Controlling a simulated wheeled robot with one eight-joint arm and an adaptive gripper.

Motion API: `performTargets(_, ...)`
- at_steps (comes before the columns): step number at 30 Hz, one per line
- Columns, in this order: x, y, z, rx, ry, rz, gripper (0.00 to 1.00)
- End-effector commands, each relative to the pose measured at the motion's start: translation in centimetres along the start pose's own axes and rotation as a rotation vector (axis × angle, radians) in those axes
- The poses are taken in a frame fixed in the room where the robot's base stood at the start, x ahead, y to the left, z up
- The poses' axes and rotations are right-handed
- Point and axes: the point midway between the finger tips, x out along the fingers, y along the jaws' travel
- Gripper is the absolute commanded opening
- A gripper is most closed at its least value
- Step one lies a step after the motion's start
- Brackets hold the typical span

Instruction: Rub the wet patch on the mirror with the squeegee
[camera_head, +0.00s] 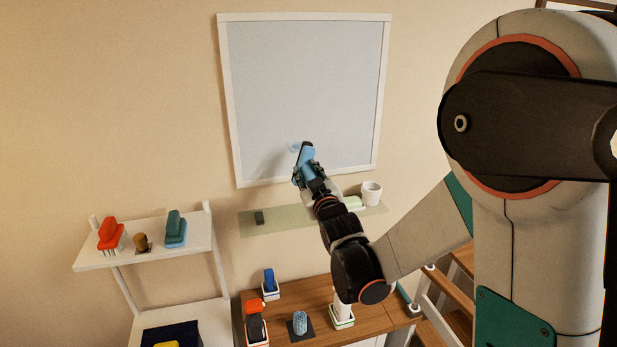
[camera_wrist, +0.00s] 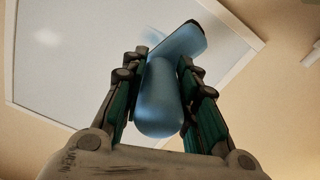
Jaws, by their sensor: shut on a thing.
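The mirror (camera_head: 300,85) hangs on the wall in a white frame, and its pale surface also fills the upper part of the wrist view (camera_wrist: 75,60). A small bluish wet patch (camera_head: 294,147) shows low on the mirror, just above my gripper. My gripper (camera_head: 306,178) is at the mirror's lower part, shut on the blue handle of the squeegee (camera_wrist: 160,100). The squeegee (camera_head: 306,155) has a dark edge at its head and points up toward the mirror. I cannot tell whether its edge touches the glass.
A glass shelf (camera_head: 290,221) below the mirror holds a white cup (camera_head: 372,192) and a dark block (camera_head: 259,217). A white rack (camera_head: 150,257) at left holds brushes. A wooden table (camera_head: 375,316) below holds several small items.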

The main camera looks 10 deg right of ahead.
Motion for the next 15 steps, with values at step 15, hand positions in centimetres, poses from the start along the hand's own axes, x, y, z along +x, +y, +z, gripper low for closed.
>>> performTargets(15,5.4,-0.1,0.1,0.000,0.000,-0.001,0.00)
